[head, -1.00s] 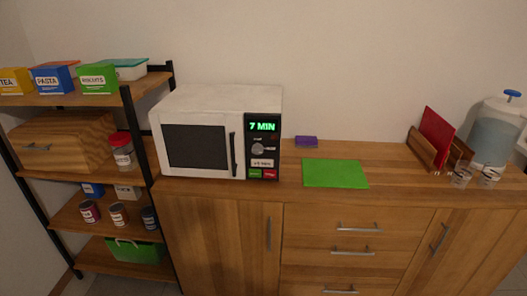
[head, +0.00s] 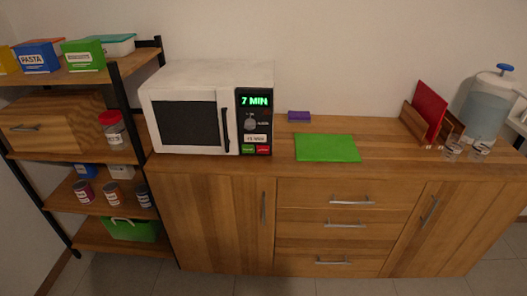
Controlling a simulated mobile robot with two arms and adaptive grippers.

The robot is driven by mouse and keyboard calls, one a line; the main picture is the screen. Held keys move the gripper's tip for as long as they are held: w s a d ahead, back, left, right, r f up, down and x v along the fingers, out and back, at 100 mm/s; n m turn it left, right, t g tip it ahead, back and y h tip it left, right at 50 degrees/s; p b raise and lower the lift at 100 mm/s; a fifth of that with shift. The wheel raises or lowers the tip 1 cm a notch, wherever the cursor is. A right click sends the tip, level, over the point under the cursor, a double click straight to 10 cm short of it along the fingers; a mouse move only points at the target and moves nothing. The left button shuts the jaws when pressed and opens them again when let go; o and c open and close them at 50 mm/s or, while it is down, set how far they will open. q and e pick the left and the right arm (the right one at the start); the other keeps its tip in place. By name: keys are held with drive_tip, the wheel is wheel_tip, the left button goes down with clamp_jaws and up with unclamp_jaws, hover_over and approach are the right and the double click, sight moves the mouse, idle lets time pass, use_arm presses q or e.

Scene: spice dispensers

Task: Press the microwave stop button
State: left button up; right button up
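The white microwave (head: 207,78) stands on the left part of the wooden counter, its door shut. Its display (head: 255,101) reads 7 MIN in green. Below the display is a dial, and at the bottom of the panel are a green button (head: 249,150) and a red button (head: 263,150) side by side. The lettering on both buttons is too small to read. Neither of my grippers shows in the head view.
The wooden counter (head: 390,150) holds a green mat (head: 327,148), a purple sponge-like block (head: 299,117), a rack with a red board (head: 429,110), glasses and a water dispenser (head: 488,108). A shelf with boxes and jars (head: 112,130) stands at left. Floor is clear in front.

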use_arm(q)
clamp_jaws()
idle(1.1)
